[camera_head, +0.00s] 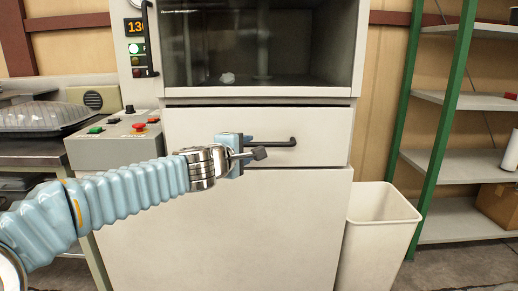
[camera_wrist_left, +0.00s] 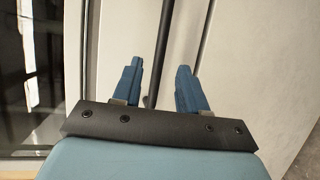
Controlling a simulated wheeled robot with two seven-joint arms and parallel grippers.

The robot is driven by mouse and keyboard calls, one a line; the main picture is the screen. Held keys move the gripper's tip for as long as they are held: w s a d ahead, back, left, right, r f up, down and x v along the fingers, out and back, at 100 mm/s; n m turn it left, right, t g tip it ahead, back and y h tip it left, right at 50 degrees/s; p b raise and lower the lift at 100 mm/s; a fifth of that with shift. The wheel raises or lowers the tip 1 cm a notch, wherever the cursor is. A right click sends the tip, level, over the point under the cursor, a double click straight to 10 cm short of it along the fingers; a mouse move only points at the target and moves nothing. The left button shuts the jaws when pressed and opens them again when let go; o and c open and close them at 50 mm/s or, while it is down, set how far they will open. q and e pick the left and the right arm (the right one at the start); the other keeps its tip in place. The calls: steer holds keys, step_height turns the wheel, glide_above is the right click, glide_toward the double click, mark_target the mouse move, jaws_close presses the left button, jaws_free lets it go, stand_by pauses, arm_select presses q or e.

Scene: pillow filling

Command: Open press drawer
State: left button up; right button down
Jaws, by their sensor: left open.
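The press drawer (camera_head: 320,125) is a pale, wide front below the press window, and it looks closed, about flush with the cabinet. Its black bar handle (camera_head: 280,143) runs sideways across the front. My left gripper (camera_head: 252,149) is at the handle's left part and hides that end. In the left wrist view the handle (camera_wrist_left: 166,35) passes as a dark bar between the two blue fingers of my left gripper (camera_wrist_left: 160,66). The fingers are apart, one on each side of the bar, with gaps visible. My right gripper is not in view.
A white bin (camera_head: 378,230) stands at the lower right. A green-posted shelf (camera_head: 450,115) is farther right. The press window (camera_head: 215,45) is above.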

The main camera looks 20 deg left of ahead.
mark_target(255, 145)
arm_select(q)
steer(key=x, duration=0.8)
steer(key=shift+a, duration=0.1)
jaws_close()
